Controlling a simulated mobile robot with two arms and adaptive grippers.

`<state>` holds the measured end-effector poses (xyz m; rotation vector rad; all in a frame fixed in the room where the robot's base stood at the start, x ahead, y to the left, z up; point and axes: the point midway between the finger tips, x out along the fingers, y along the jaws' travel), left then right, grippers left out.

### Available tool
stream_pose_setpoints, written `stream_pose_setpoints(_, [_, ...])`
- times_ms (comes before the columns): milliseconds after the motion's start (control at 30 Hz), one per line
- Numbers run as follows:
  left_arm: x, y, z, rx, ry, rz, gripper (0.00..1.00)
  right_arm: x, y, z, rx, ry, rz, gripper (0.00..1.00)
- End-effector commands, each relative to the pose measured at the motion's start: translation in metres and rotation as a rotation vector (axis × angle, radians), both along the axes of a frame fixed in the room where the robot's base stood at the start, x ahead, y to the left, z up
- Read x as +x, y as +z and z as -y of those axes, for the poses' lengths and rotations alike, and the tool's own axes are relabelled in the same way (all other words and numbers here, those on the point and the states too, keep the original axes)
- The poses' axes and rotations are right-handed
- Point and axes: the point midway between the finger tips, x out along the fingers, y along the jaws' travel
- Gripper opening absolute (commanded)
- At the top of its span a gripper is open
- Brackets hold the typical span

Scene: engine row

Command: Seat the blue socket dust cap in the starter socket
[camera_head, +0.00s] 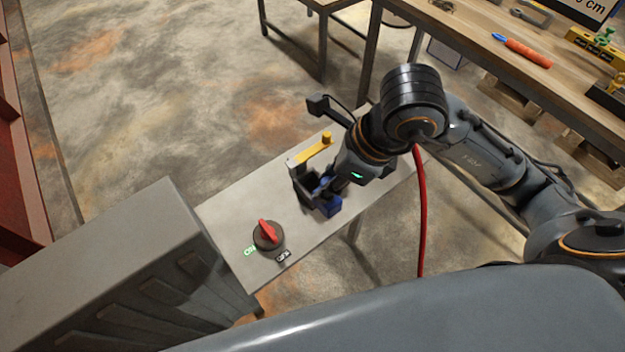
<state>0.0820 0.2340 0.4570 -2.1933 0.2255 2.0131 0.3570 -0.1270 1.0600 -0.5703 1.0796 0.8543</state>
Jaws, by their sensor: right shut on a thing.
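My right gripper (319,193) is over the narrow grey panel, its dark fingers shut on a blue piece, taken to be the blue dust cap (330,207). The blue shows between and beside the fingers, low over the panel. The fingers and wrist cover much of it, so its full shape is hidden. I cannot make out the starter socket, and I cannot tell whether the blue piece touches the panel. My left gripper is not in view.
On the grey panel (225,214) are a red rotary switch (267,234) with ON and OFF labels and a yellow bar (312,151) close behind the gripper. A red cable (420,215) hangs at the right. A wooden workbench (480,52) with tools stands at the back right.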

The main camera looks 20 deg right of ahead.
Motion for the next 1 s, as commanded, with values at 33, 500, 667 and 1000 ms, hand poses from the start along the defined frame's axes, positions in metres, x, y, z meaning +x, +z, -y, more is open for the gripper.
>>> stream_pose_setpoints(33, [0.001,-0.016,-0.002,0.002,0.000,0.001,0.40,0.004,-0.008,0.000,0.001,0.001,0.005,0.00])
stream_pose_setpoints(500, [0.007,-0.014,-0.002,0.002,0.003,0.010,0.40,0.066,-0.039,0.003,0.000,0.001,-0.010,0.00])
stream_pose_setpoints(667, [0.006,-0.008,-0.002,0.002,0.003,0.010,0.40,0.088,-0.064,0.004,0.000,0.002,-0.005,0.00])
stream_pose_setpoints(1000, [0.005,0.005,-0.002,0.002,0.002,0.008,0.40,0.102,-0.095,0.005,0.001,0.004,-0.007,0.00])
